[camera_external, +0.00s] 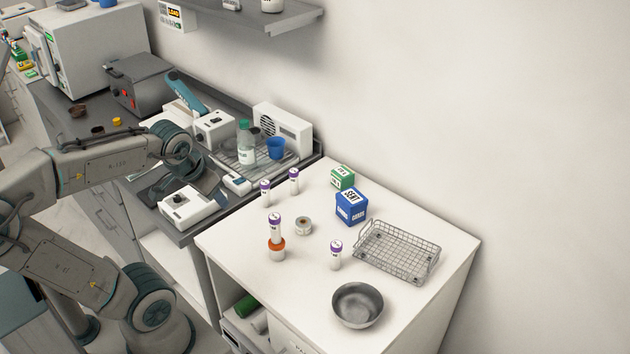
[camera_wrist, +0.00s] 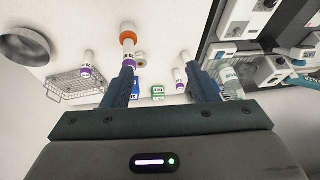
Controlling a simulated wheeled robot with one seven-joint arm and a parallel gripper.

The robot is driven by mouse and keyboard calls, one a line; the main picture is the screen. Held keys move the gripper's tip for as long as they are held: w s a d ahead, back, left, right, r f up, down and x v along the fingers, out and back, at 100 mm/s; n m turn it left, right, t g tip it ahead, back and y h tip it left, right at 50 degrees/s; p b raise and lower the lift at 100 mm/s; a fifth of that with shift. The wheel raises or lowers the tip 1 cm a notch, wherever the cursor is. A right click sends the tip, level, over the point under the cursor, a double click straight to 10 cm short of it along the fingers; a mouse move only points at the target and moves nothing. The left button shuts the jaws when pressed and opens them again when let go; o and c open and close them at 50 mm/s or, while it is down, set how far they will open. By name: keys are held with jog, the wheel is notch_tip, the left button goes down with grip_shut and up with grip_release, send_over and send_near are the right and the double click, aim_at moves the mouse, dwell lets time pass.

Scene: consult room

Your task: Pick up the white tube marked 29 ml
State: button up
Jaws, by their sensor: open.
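Several white tubes with purple caps stand upright on the white table: a back tube (camera_external: 294,182), a left tube (camera_external: 265,194) and a front-right tube (camera_external: 335,257). My gripper (camera_wrist: 160,68) is open and empty, above and left of the table in the external view.
A blue box (camera_external: 351,208), a green box (camera_external: 342,177), a tape roll (camera_external: 303,226), a wire basket (camera_external: 372,266) and a metal bowl (camera_external: 358,317) share the table. The grey counter at left holds instruments, a bottle (camera_external: 246,145) and a blue cup (camera_external: 276,148).

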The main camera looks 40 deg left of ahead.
jog(key=s+d+r+h+p, duration=0.1)
jog(key=s+d+r+p, duration=0.1)
jog(key=d+r+p, duration=0.35)
jog(key=m+g+b, duration=0.5)
jog(key=m+b, duration=0.6)
jog(key=m, duration=0.6)
send_over(337, 244)
jog(key=s, duration=0.1)
notch_tip(337, 244, down, 14)
jog(key=shift+h, duration=0.3)
jog(key=f, duration=0.8)
jog(key=shift+a+f+p, duration=0.15)
jog(key=shift+a+p, duration=0.05)
jog(key=shift+p, duration=0.2)
jog(key=f, duration=0.1)
jog(key=f+p, duration=0.1)
jog(key=f, duration=0.2)
jog(key=shift+w+d+f, duration=0.1)
jog(key=shift+w+d, duration=0.15)
jog(key=shift+w, duration=0.15)
jog(key=shift+f, duration=0.65)
jog(key=c, duration=1)
